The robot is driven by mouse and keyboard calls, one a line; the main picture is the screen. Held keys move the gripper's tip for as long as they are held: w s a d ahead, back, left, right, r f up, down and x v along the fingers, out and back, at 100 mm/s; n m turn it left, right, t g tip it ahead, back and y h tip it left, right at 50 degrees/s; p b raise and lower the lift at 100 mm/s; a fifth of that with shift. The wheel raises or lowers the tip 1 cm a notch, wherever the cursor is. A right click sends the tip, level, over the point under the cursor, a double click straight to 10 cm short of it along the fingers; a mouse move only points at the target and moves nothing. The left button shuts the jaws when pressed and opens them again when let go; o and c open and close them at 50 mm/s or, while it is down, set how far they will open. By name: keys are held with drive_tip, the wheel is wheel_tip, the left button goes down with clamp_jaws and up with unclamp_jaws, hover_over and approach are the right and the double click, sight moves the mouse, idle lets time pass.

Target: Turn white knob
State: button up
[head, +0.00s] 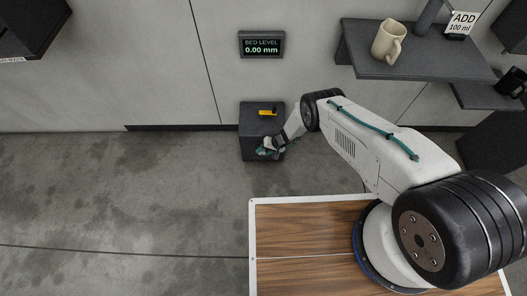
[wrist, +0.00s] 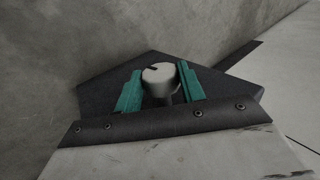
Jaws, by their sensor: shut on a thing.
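The white knob (wrist: 159,76) shows in the wrist view, round, with a dark notch on its top. It stands on a dark box, whose top also shows in the wrist view (wrist: 108,83). My gripper (wrist: 158,90) has its two green fingers on either side of the knob and is shut on it. In the head view my gripper (head: 268,151) is at the front of the dark box (head: 252,117) by the wall. The knob is hidden or too small to tell there.
A display (head: 262,44) above reads "BED LEVEL 0.00 mm". Floor left of the box is clear.

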drive_tip(key=shift+f+y, duration=0.1)
drive_tip(key=shift+y, duration=0.2)
idle(0.4)
drive_tip(key=o, duration=1)
drive_tip(key=shift+d, duration=0.1)
drive_tip(key=shift+d+r, duration=0.2)
drive_tip(key=shift+r, duration=0.15)
drive_tip(key=shift+v, duration=3.5)
drive_tip(key=shift+s, duration=0.1)
